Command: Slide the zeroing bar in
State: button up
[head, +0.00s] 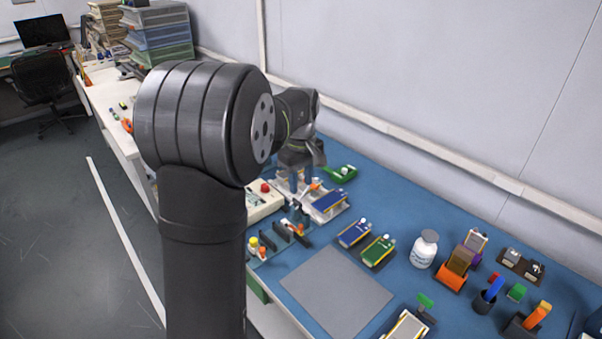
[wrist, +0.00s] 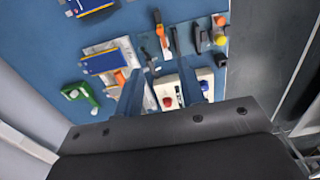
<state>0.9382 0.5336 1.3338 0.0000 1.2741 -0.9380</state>
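My gripper (wrist: 160,74) points down over the bench with its two blue fingers apart and nothing visible gripped between them. In the head view my gripper (head: 300,184) is partly hidden behind my arm, above a white fixture (head: 331,213) that bears a blue pouch cell (head: 329,201). In the wrist view the blue cell (wrist: 103,62) lies left of the fingers, with an orange part (wrist: 120,76) at its edge. A white box with a red button (head: 265,188) stands beside the fixture. I cannot tell which part is the zeroing bar.
A rack of dark and orange-handled tools (head: 287,232) stands in front of the fixture. Blue and green cells (head: 378,250) lie to the right. A green object (head: 342,173) lies behind. The grey mat (head: 337,292) is clear.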

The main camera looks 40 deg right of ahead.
aim_at(301, 225)
notch_tip(301, 225, up, 2)
jog(key=shift+r, duration=0.1)
dwell(0.4)
notch_tip(301, 225, down, 18)
jog(key=m, duration=1)
jog(key=shift+r, duration=0.2)
grip_shut()
